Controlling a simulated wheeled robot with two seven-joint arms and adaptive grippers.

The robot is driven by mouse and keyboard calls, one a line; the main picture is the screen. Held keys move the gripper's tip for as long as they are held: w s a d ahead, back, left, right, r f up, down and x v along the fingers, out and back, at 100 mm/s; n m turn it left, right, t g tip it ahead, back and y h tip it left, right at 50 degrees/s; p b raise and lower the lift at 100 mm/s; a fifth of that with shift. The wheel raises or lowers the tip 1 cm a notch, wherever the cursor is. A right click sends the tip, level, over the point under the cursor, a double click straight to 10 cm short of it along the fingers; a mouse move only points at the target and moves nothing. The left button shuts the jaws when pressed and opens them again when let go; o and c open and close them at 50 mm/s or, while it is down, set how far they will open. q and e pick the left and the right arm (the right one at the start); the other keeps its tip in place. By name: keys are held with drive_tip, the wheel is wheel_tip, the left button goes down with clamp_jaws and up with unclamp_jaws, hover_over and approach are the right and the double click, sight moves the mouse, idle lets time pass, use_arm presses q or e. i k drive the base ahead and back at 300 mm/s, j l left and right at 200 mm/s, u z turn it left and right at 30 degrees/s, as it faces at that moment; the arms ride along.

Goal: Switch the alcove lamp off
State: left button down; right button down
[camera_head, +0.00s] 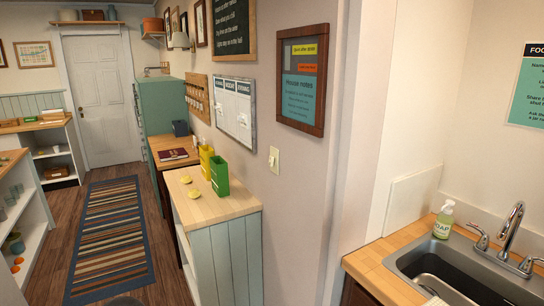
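A light switch (274,159) with a pale plate and a small toggle is on the beige wall, right of the whiteboard and below the framed notice board. It is too small to tell which way the toggle points. A wall lamp (181,40) with a pale shade is further back on the same wall, near the picture frames. I cannot tell from its shade whether it is lit. Neither of my grippers is in view.
A sink (455,268) with a soap bottle (444,219) is at the right, past the wall's corner. A striped rug (110,238) lies on the open floor at the left.

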sight(271, 159)
drive_tip(key=i+j+z, duration=0.1)
drive_tip(key=i+j, duration=0.15)
drive_tip(key=i+j+z, duration=0.25)
drive_tip(key=i+j, duration=0.25)
drive_tip(key=j, duration=0.2)
drive_tip(key=i+j+z, duration=0.1)
drive_tip(key=j, duration=0.25)
drive_tip(key=i+j+z, duration=0.15)
drive_tip(key=i+j, duration=0.15)
drive_tip(key=i+j+z, duration=0.1)
drive_tip(key=j, duration=0.4)
drive_tip(key=i, duration=0.1)
